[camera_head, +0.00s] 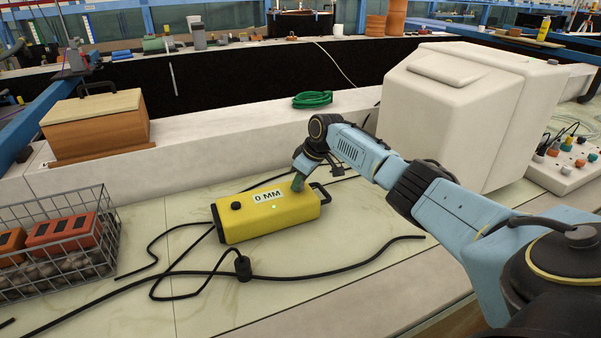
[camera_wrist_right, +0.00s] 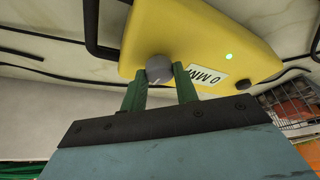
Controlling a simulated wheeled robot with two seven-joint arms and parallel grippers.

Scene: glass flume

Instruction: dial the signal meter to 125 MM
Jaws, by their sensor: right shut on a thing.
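The yellow signal meter (camera_head: 262,222) lies on the pale bench top in the head view, its label (camera_head: 267,196) reading "0 MM". It also fills the upper right of the right wrist view (camera_wrist_right: 205,30), where a small green light glows beside the label. My right gripper (camera_head: 298,183) reaches down to the meter's right end. In the right wrist view its green fingers (camera_wrist_right: 160,80) are shut on a grey knob (camera_wrist_right: 159,68) on the meter. A second, dark knob (camera_head: 236,206) sits at the meter's left end. My left gripper is in neither view.
A wire basket (camera_head: 100,232) with orange boxes stands at left, and a wooden box (camera_head: 98,125) behind it. Black cables (camera_head: 330,268) lie around the meter. A large white housing (camera_head: 450,115) and a panel with knobs (camera_head: 566,165) are at right. A green coil (camera_head: 312,99) lies behind.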

